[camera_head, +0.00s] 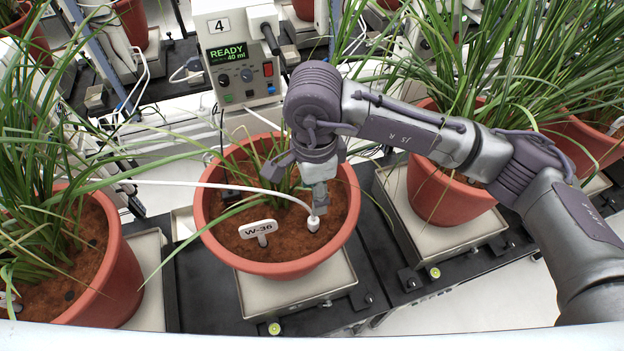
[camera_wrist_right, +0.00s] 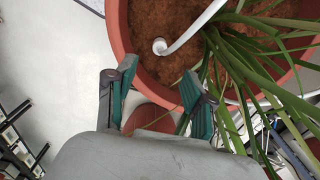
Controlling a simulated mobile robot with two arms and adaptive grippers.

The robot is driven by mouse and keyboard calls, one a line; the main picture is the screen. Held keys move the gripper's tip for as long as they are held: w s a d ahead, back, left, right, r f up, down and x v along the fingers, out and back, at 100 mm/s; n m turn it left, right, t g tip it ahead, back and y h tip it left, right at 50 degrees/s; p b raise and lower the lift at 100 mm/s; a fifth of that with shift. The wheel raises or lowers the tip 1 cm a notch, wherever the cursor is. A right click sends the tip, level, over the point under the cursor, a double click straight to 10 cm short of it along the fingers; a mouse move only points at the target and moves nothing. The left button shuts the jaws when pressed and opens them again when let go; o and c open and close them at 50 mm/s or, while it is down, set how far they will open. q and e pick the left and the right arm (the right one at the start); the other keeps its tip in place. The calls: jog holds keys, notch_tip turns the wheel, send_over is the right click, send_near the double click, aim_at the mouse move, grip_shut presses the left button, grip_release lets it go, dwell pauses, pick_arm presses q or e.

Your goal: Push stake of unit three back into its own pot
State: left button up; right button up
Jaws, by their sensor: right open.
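A terracotta pot (camera_head: 217,235) with brown soil, grass and a white tag (camera_head: 258,229) reading W-36 stands in the middle of the head view. A white stake (camera_head: 313,223) with a white tube running into it stands in the soil near the pot's front right. In the right wrist view the stake (camera_wrist_right: 160,46) shows beyond my fingertips. My right gripper (camera_head: 319,204) is open, over the pot and just above or beside the stake. It also shows in the wrist view (camera_wrist_right: 158,72) with nothing between its fingers. My left gripper is out of view.
A control box (camera_head: 240,60) marked 4, reading READY and 40 ml, stands behind the pot. The pot rests on a pale scale plate (camera_head: 300,288). Grassy pots stand at left (camera_head: 110,285) and right (camera_head: 440,195). The white tube (camera_head: 215,185) arches across from the left.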

aim_at(313, 219)
notch_tip(313, 219, down, 11)
jog(key=p, duration=0.2)
jog(key=shift+f+p, duration=0.15)
jog(key=shift+p, duration=0.25)
grip_shut()
